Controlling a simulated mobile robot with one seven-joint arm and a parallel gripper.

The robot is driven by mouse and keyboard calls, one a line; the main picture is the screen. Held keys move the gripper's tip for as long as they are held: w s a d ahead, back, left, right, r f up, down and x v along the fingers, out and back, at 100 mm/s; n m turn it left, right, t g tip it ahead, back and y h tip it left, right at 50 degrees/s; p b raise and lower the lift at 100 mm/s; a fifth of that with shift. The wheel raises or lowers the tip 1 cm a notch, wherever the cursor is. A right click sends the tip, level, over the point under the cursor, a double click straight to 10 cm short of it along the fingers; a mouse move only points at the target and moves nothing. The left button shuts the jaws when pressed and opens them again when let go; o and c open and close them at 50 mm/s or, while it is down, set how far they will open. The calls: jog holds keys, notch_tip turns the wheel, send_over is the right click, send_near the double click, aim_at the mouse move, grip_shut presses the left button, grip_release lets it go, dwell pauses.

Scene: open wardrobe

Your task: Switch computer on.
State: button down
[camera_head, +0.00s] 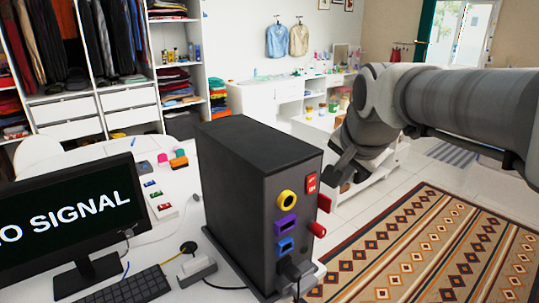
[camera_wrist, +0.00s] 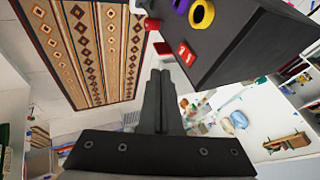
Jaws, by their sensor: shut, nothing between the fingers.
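The dark computer tower (camera_head: 240,165) stands upright on the white desk; its side also fills the upper right of the wrist view (camera_wrist: 240,45). A red switch with white marks (camera_head: 311,183) is high on its port face, and shows in the wrist view (camera_wrist: 186,53) just beyond my fingertips. Below it are yellow, purple and blue ports. The monitor (camera_head: 65,215) reads "NO SIGNAL", its left side cut off. My gripper (camera_head: 335,178) is shut and empty, right of the switch; in the wrist view its fingers (camera_wrist: 160,73) appear apart from the switch, though exact distance is unclear.
A red plug-like part (camera_head: 318,229) sticks out of the tower, and a black plug (camera_head: 290,270) sits low on it. A keyboard (camera_head: 130,286) and a power strip (camera_head: 196,270) lie on the desk. A patterned rug (camera_head: 430,250) covers open floor at right.

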aim_at(312, 184)
jog(key=w+a+f+p, duration=0.1)
jog(key=w+a+f, duration=0.1)
jog(key=w+f, duration=0.6)
jog(key=shift+w+f, duration=0.35)
jog(key=shift+w, duration=0.1)
jog(key=shift+w+a+f, duration=0.1)
jog(key=shift+w+a, duration=0.05)
jog(key=shift+w, duration=0.05)
dwell(0.4)
